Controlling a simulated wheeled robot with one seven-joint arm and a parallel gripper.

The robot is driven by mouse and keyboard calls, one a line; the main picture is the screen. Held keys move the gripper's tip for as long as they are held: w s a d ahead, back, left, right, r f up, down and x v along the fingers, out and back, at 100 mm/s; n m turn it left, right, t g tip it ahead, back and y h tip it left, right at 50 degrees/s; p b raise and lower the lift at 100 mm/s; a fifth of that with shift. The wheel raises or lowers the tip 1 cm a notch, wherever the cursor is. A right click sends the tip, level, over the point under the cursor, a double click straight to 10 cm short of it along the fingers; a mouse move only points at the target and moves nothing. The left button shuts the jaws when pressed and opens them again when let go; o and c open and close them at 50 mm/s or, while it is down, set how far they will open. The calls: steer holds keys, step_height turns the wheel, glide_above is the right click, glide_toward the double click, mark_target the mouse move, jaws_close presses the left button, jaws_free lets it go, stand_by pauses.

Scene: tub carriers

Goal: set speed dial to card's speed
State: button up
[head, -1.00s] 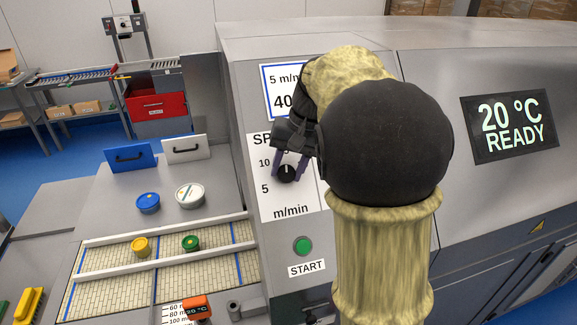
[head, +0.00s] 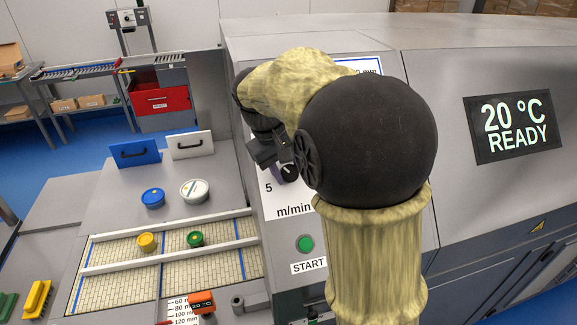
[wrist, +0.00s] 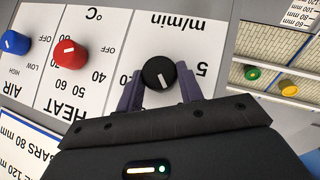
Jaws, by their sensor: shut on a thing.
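The black speed dial (wrist: 158,72) with a white pointer line is on a white panel marked m/min; a 5 shows beside it in the upside-down wrist view. The pointer aims down and slightly right there, towards my gripper, not at the 5. My gripper (wrist: 160,88) is shut on the dial, one purple finger on each side. In the head view the dial (head: 289,173) shows beside my gripper (head: 277,172), and my arm hides the upper scale. The card (head: 362,65) is mostly behind my arm; its lower-left part (wrist: 28,148) reads "BARS 80 mm" in the wrist view.
Red HEAT (wrist: 69,52) and blue AIR (wrist: 14,42) knobs sit along the panel from the dial. A green START button (head: 305,244) is below. A display (head: 513,127) reads 20 °C READY. Yellow and green tubs (head: 195,239) stand on the belt (head: 120,285).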

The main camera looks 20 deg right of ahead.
steer(key=n, duration=0.1)
steer(key=n+h+b, duration=0.1)
steer(key=t+h, duration=0.1)
steer(key=shift+s+a+f+n+b, duration=0.1)
steer(key=shift+a+f+n+b, duration=0.2)
steer(key=shift+n, duration=0.1)
steer(key=n+t+h+b, duration=0.1)
steer(key=n+h+b, duration=0.1)
steer(key=shift+s+a+f+n+t+h+b, duration=0.1)
steer(key=shift+f+n+t+h+b, duration=0.1)
steer(key=shift+n+t+h+b, duration=0.15)
steer(key=n+t+b, duration=0.1)
steer(key=n+b, duration=0.1)
steer(key=n+t+h+b, duration=0.1)
steer(key=b, duration=0.1)
steer(key=shift+s+f+n+t+h, duration=0.2)
steer(key=shift+n+t+h, duration=0.05)
steer(key=shift+n+t, duration=0.1)
steer(key=shift+r+n+t+h+b, duration=0.1)
steer(key=shift+n+t+h+b, duration=0.2)
steer(key=shift+n+t+b, duration=0.9)
steer(key=shift+r+g, duration=0.1)
steer(key=shift+g, duration=0.2)
steer(key=o, duration=1)
steer(key=shift+s, duration=0.1)
